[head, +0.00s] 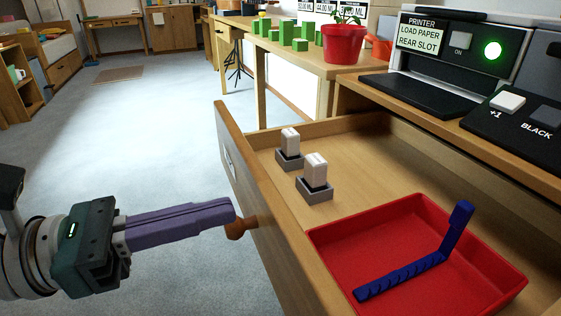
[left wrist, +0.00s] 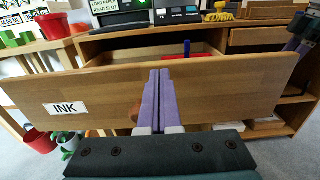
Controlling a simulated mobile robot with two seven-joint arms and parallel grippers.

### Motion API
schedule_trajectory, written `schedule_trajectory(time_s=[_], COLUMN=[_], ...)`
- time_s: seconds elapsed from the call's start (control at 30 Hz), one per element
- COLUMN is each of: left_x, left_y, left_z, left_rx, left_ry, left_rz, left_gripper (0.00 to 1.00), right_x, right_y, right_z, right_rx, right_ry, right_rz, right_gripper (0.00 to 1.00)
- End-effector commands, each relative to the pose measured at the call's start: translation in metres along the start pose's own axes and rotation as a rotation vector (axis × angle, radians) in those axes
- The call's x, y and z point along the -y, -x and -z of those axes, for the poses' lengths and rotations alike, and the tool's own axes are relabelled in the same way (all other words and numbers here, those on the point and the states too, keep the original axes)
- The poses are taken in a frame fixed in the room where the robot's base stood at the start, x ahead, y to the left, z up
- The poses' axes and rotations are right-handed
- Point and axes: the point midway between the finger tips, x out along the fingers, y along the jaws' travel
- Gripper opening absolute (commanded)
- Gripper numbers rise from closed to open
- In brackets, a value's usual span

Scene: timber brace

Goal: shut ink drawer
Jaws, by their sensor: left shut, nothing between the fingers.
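The ink drawer (head: 262,205) stands pulled out of the wooden desk, open at the top. Its wooden front also shows in the left wrist view (left wrist: 225,92), with a white INK label (left wrist: 65,108). A round brown knob (head: 240,229) sticks out from the front, partly hidden behind my fingers in the left wrist view. My left gripper (head: 233,211) is shut and empty, its purple fingertips at the drawer front, close by the knob. I cannot tell whether they touch. The left gripper also fills the middle of the left wrist view (left wrist: 160,75). A dark, partly purple shape at that view's upper right looks like my right gripper (left wrist: 300,38).
Inside the drawer are a red tray (head: 420,285) holding a blue angled piece (head: 405,274), and two pale stamp-like blocks (head: 314,170) in grey holders. A printer (head: 455,60) with a green light stands on the desk. Open floor (head: 130,130) lies to the left.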

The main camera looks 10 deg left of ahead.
Motion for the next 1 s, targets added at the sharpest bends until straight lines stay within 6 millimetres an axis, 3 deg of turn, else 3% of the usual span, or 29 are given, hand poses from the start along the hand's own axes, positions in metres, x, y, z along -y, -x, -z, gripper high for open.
schedule_trajectory(time_s=[0.23, 0.77, 1.0], left_x=[-0.001, 0.000, 0.000], left_y=[-0.028, -0.034, -0.052], left_z=[0.000, 0.001, 0.001], left_rx=[0.001, 0.000, 0.003], left_ry=[0.000, 0.002, 0.001], left_rz=[-0.001, -0.001, 0.000], left_gripper=[0.00, 0.00, 0.00], right_x=[0.000, 0.001, 0.001], right_y=[-0.004, -0.005, -0.011], right_z=[-0.001, -0.002, -0.004], right_rx=[0.000, 0.001, 0.001], right_ry=[0.000, 0.000, 0.000], right_rz=[0.000, 0.001, 0.001], right_gripper=[0.47, 0.47, 0.47])
